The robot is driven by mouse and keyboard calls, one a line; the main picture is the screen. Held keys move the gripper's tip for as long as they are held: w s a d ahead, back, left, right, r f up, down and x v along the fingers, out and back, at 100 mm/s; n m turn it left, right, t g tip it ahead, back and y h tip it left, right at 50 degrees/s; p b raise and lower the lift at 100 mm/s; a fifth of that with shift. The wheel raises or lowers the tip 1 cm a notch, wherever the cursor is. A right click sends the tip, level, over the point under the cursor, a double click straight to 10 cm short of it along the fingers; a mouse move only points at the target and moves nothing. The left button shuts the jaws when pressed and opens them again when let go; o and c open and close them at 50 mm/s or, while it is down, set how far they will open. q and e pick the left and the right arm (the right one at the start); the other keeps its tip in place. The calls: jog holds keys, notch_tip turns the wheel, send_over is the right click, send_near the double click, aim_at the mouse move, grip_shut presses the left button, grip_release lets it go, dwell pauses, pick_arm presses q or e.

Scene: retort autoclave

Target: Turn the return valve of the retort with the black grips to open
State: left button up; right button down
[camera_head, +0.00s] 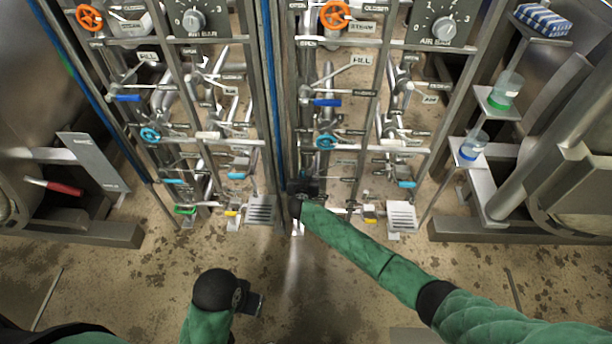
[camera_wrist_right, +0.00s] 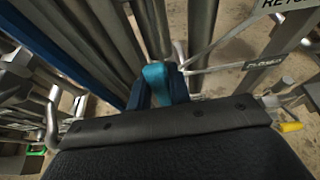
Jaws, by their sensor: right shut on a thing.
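My right gripper (camera_head: 305,187) reaches the lower left of the right-hand valve rack and hides what it holds in the head view. In the right wrist view, a teal lever handle (camera_wrist_right: 155,76) sits between the fingers of the right gripper (camera_wrist_right: 160,92), which is shut on it. A sign beginning "RETU" (camera_wrist_right: 285,4) and a "CLOSED" plate (camera_wrist_right: 265,63) are to the right of the handle. My left gripper (camera_head: 253,304) hangs low over the floor, away from the racks; its finger opening is not clear. No black grips are distinguishable in these views.
Pipes and uprights crowd the right gripper. Another teal lever (camera_head: 406,184), a blue handwheel (camera_head: 325,142) and a blue lever (camera_head: 326,102) are on the same rack. A red-gripped handle (camera_head: 62,188) is at far left. Shelves with bottles (camera_head: 472,146) stand right. The front floor is clear.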

jog(key=shift+a, duration=0.1)
jog(key=c, duration=1.3)
grip_release()
jog(key=shift+s, duration=0.1)
jog(key=v, duration=0.7)
jog(key=shift+s+r, duration=0.15)
jog(key=shift+s, duration=0.15)
